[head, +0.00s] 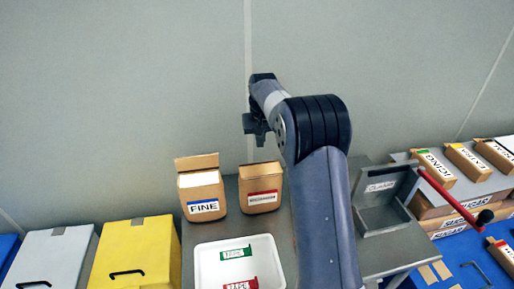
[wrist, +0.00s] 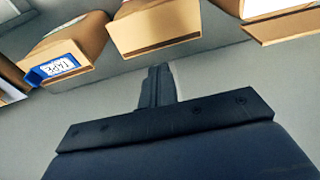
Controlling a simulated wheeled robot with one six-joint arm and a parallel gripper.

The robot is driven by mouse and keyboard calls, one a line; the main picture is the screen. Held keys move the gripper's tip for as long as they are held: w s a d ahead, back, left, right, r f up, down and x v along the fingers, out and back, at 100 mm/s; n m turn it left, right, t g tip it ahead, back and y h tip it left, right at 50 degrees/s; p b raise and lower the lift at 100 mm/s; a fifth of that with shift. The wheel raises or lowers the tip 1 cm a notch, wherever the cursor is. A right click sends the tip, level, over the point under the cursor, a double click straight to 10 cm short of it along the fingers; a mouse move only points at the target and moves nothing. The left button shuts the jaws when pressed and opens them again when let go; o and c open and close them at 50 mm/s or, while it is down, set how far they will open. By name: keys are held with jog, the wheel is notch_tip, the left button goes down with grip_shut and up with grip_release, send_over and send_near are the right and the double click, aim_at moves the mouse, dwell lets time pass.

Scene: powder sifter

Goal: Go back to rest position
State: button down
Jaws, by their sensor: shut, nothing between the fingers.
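My gripper (head: 256,134) is raised above the grey table (head: 275,222), behind and above the open cardboard boxes, at the middle of the head view. In the wrist view its fingers (wrist: 157,84) are together with nothing between them. My arm reaches up from the bottom of the head view and hides part of the table. Below the gripper stand an open box marked FINE (head: 202,190) with a blue label and an open box with a red label (head: 262,188). The gripper touches neither.
A white tray (head: 207,262) holds a green-labelled and a red-labelled tape. Right of my arm is a grey metal container (head: 382,214) with its lid up and a red lever (head: 446,193). Yellow (head: 135,258) and white (head: 52,258) bins stand left. Cartons (head: 463,160) lie right. The space above is clear.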

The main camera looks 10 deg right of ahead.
aim_at(260, 166)
dwell(0.3)
jog(key=shift+f+b, duration=2.75)
jog(key=shift+f, duration=1.7)
jog(key=shift+r, duration=0.1)
notch_tip(260, 166, up, 5)
jog(key=p, duration=0.3)
jog(key=shift+r, duration=0.1)
jog(key=shift+s+f+b, duration=0.2)
jog(key=shift+f+b, duration=0.3)
jog(key=shift+s+f+b, duration=0.15)
jog(key=shift+f+b, duration=0.35)
jog(key=shift+s+f+b, duration=0.15)
jog(key=shift+f+b, duration=0.15)
jog(key=shift+b, duration=0.2)
jog(key=shift+s, duration=0.1)
